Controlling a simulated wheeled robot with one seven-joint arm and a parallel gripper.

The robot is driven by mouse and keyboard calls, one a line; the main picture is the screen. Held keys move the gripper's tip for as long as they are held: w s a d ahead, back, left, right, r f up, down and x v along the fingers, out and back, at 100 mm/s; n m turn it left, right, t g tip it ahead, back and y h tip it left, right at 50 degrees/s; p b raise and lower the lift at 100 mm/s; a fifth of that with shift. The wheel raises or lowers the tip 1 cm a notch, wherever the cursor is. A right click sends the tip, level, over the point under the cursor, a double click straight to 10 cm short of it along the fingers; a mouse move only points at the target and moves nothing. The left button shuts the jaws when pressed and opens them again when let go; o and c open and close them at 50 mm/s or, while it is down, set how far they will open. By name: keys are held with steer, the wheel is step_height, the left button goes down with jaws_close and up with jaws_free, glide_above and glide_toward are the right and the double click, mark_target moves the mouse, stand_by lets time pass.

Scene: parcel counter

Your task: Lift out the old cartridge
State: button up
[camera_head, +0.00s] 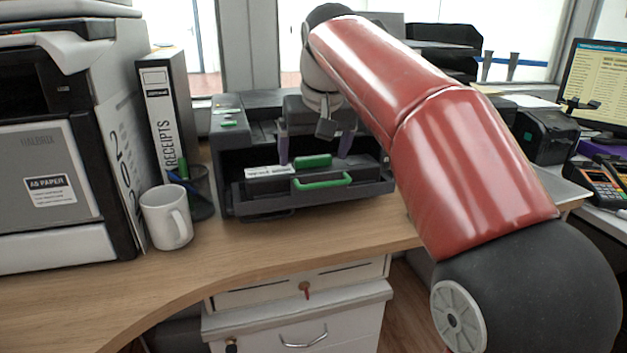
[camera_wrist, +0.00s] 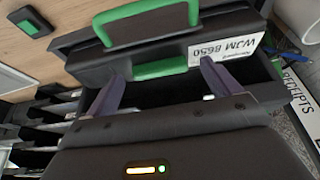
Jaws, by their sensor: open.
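The old cartridge is a dark block with a white label (camera_head: 270,171) and a green grip tab (camera_head: 313,161) on top. It lies in the pulled-out tray (camera_head: 255,203) of the dark printer (camera_head: 228,150). A green handle (camera_head: 322,181) shows at its front; I cannot tell whether it belongs to the cartridge or the tray. My gripper (camera_head: 315,155) is open above the tray, fingers apart. In the wrist view my fingertips (camera_wrist: 162,73) lie to either side of the green tab (camera_wrist: 160,68), and the label (camera_wrist: 225,45) reads "WJM 8650". I see no grip on the cartridge.
A white mug (camera_head: 167,217), a pen cup (camera_head: 200,190) and a RECEIPTS binder (camera_head: 165,110) stand left of the printer. A larger copier (camera_head: 50,170) is at the far left. A dark piece with a green top (camera_wrist: 30,21) lies on the counter. The front counter is clear.

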steer(key=c, duration=1.8)
steer(key=shift+r, duration=0.1)
